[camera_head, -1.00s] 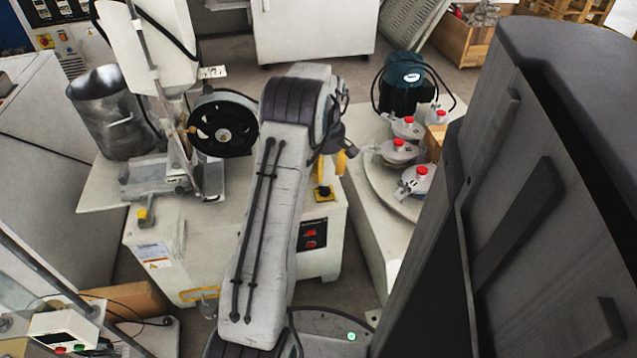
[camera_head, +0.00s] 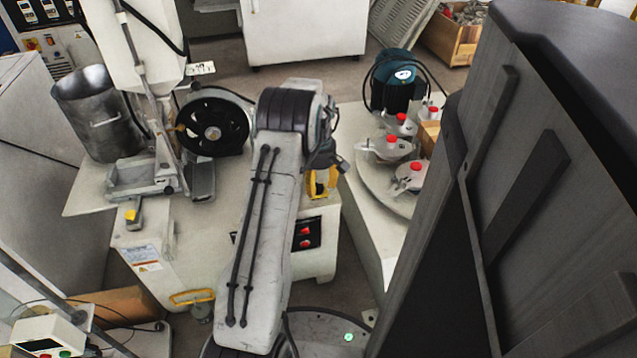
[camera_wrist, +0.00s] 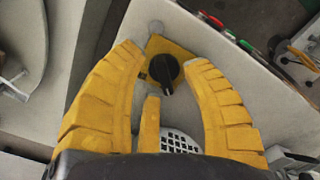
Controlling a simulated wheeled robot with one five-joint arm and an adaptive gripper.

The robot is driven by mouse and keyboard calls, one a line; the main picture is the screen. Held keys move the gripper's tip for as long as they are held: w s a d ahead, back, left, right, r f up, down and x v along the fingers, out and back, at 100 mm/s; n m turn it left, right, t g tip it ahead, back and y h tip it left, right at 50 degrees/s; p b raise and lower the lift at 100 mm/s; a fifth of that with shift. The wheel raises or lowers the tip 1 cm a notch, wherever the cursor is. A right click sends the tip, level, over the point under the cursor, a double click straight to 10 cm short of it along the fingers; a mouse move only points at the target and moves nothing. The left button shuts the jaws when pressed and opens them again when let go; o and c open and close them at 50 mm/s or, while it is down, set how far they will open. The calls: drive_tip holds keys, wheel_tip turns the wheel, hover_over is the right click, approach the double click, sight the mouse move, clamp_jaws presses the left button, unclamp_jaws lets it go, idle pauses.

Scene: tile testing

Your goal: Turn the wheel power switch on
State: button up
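The wheel power switch is a black rotary knob (camera_wrist: 164,72) on a yellow plate (camera_wrist: 160,46), seen in the wrist view on the cream top of a machine. My gripper (camera_wrist: 164,58) has yellow ribbed fingers. They are apart, one on each side of the knob, with a gap showing on both sides. I cannot tell how far above the knob they are. In the head view my gripper (camera_head: 321,183) is partly behind my arm and covers the place of the switch. The black wheel (camera_head: 213,127) stands on the machine to the left.
A round platform (camera_head: 373,183) with several red-capped weights and a dark teal motor (camera_head: 396,78) stands to the right. A metal bucket (camera_head: 98,112) stands at the left.

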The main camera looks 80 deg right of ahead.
clamp_jaws()
drive_tip(key=shift+r, duration=0.1)
idle(0.4)
drive_tip(key=m+p, duration=0.3)
drive_tip(key=m, duration=0.1)
drive_tip(key=m+p, duration=0.2)
drive_tip(key=m, duration=0.2)
drive_tip(key=shift+s+a+m, duration=0.1)
drive_tip(key=shift+m, duration=0.2)
drive_tip(key=m+p, duration=0.1)
drive_tip(key=m, duration=0.3)
drive_tip(key=shift+a, duration=0.1)
drive_tip(key=shift+a+m+p, duration=0.1)
drive_tip(key=shift+m+p, duration=0.6)
drive_tip(key=shift+m, duration=2)
